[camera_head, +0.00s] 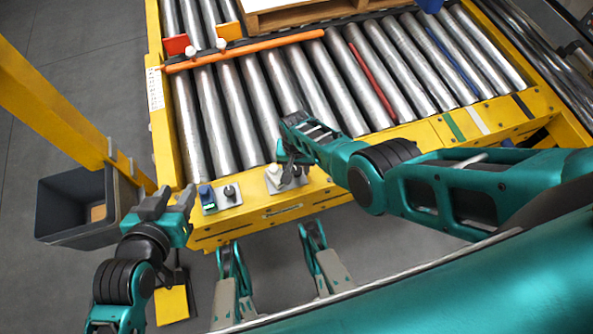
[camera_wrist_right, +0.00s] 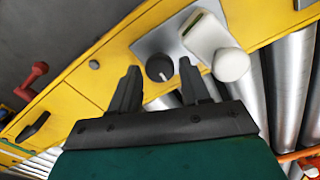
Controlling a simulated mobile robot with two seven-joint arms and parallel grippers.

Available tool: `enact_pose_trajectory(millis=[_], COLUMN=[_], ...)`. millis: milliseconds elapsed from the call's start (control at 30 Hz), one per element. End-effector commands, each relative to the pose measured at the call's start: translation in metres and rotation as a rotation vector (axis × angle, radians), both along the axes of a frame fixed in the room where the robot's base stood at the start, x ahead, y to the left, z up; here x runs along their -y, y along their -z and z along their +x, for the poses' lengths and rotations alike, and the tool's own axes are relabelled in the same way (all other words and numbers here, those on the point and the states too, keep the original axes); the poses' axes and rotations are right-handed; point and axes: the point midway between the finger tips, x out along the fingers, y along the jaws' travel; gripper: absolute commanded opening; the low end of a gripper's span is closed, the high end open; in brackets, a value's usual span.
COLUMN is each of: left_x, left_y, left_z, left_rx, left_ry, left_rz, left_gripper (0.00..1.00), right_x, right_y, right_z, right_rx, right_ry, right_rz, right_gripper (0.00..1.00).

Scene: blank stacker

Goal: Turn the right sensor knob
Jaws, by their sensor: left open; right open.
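The right sensor knob (camera_wrist_right: 159,68) is a round black dial with a light pointer mark in the right wrist view. It sits on a grey plate (camera_wrist_right: 150,43) beside a white sensor (camera_wrist_right: 205,36) with a rounded white end. My right gripper (camera_wrist_right: 158,67) is open, and the knob appears between its two fingertips; I cannot tell whether they touch it. In the head view my right gripper (camera_head: 285,158) is over the right sensor plate (camera_head: 287,184) and partly hides it. My left gripper (camera_head: 170,204) is open and empty, left of the blue left sensor (camera_head: 207,196).
The left sensor's black knob (camera_head: 230,191) stands on its own plate. The yellow conveyor frame (camera_head: 255,205) borders the metal rollers (camera_head: 245,110). A dark bin (camera_head: 75,205) stands at left. A red handle (camera_wrist_right: 32,78) shows in the wrist view.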

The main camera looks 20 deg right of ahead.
Motion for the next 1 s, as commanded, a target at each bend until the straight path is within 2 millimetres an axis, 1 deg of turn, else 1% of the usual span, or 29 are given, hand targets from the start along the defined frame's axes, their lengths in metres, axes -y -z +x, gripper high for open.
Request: enact_pose_trajectory(millis=[33,100,233,433,867,1000], left_x=[0.0010,0.0024,0.0047,0.0058,0.0052,0.0044], left_y=[0.0043,0.0034,-0.0016,-0.0024,-0.0012,-0.0011], left_z=[-0.0002,0.0000,0.0013,0.0014,0.0017,0.0020], left_rx=[-0.002,-0.002,0.005,0.005,0.006,0.006], left_ry=[0.001,0.004,0.007,0.009,0.008,0.007], left_rz=[-0.001,-0.003,-0.008,-0.009,-0.009,-0.008], left_gripper=[0.43,0.43,0.43,0.43,0.43,0.43], right_x=[0.0002,0.0003,0.0003,0.0003,0.0002,0.0002], right_y=[0.0054,0.0073,0.0081,0.0075,0.0076,0.0076], right_z=[0.0003,0.0001,-0.0001,-0.0001,-0.0002,-0.0002], right_rx=[0.000,0.000,0.000,0.000,0.000,0.000], right_ry=[0.000,0.000,0.000,0.000,0.000,-0.005], right_rz=[0.000,0.000,0.000,0.000,0.000,0.000], right_gripper=[0.46,0.46,0.46,0.46,0.05,0.05])
